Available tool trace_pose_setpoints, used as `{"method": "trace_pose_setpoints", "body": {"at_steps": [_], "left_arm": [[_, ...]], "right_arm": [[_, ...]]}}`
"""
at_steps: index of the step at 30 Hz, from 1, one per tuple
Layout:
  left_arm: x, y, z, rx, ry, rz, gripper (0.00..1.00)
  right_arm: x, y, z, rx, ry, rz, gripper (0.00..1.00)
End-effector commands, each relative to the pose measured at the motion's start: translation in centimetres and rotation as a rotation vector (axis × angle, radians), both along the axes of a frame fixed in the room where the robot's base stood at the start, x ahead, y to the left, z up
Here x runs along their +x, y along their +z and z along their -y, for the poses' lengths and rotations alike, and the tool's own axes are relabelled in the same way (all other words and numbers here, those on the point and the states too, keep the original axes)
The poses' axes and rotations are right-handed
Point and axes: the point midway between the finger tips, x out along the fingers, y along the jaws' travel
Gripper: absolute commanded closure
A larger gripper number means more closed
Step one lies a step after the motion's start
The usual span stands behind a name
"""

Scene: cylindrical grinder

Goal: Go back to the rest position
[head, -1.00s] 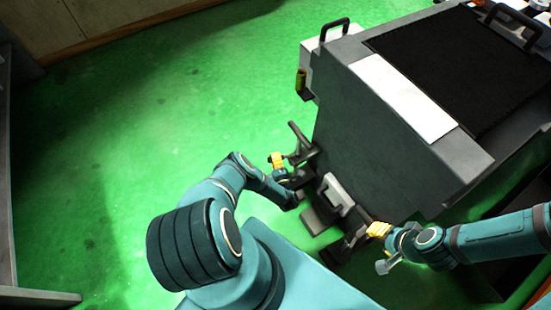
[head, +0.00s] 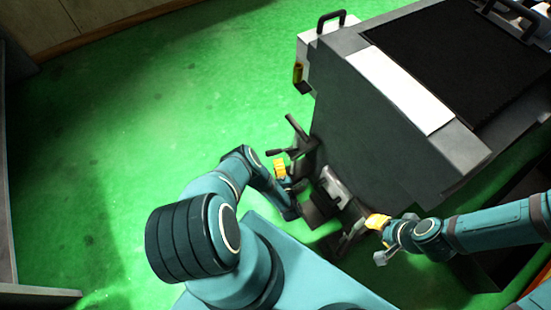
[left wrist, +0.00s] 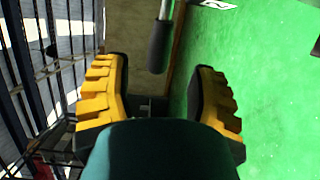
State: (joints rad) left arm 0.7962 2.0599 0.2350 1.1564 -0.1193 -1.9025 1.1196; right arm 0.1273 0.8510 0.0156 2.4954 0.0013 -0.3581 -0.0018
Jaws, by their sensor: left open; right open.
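My left gripper (head: 280,167) shows in the head view beside the lower left side of the grey grinder (head: 375,130), close to its dark levers. In the left wrist view, its two yellow and black fingers (left wrist: 160,95) stand apart with nothing gripped between them. A black handle grip (left wrist: 158,46) hangs beyond the fingertips. My right gripper (head: 377,222) is near the grinder's lower front, by a dark bracket. Its yellow fingers are small in the head view, and I see no object held in it.
Dark levers (head: 297,135) stick out from the grinder's left side, close to my left gripper. Open green floor (head: 130,150) lies to the left. A wall with a wooden edge (head: 95,20) is at the back left. A grey edge (head: 35,294) runs along the lower left.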

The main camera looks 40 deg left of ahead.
Motion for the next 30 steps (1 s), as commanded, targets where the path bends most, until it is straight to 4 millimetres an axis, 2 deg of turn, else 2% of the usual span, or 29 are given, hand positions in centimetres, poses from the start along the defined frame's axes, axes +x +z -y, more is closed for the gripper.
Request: {"method": "trace_pose_setpoints", "body": {"at_steps": [6, 22, 26, 30], "left_arm": [[-0.6, 0.0, 0.6, 0.004, 0.001, 0.000, 0.42], [-0.5, 0.1, 0.6, 0.003, -0.002, -0.003, 0.42], [0.8, 0.3, 0.9, -0.013, -0.053, -0.060, 0.42], [3.7, 1.0, 2.4, -0.042, -0.210, -0.232, 0.42]], "right_arm": [[0.0, 0.0, 0.0, 0.000, 0.000, 0.000, 0.53], [0.0, 0.0, 0.0, 0.000, 0.000, 0.000, 0.53], [0.0, 0.0, 0.0, 0.000, 0.000, 0.000, 0.53], [0.0, 0.0, 0.0, 0.000, 0.000, 0.000, 0.53]]}}
